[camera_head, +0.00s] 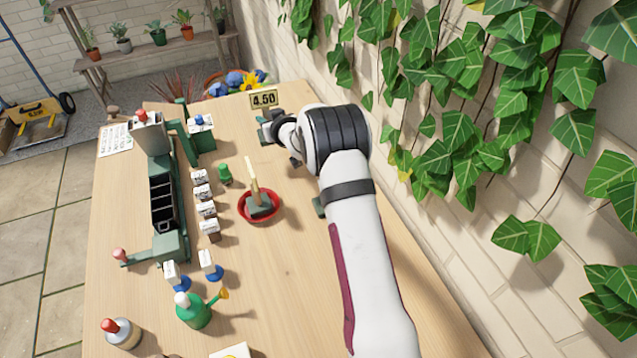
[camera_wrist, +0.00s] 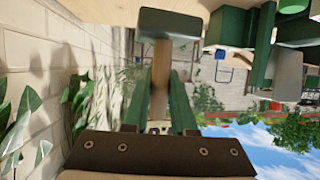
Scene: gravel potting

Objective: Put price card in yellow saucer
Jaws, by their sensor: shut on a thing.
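The price card (camera_head: 263,99), marked 4.50, stands above my gripper (camera_head: 275,130) near the far right part of the table. In the wrist view my gripper (camera_wrist: 159,85) has its two green fingers closed around a wooden stem (camera_wrist: 160,60) with a dark green block (camera_wrist: 170,22) at its end. My arm hides part of the table on the right. I cannot make out a yellow saucer in either view.
A red saucer (camera_head: 244,213) in the middle holds a green-based piece with a wooden upright. Several small white-labelled blocks (camera_head: 204,192), a green rack (camera_head: 163,200) and a green watering can (camera_head: 193,310) stand left. A leafy wall is on the right.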

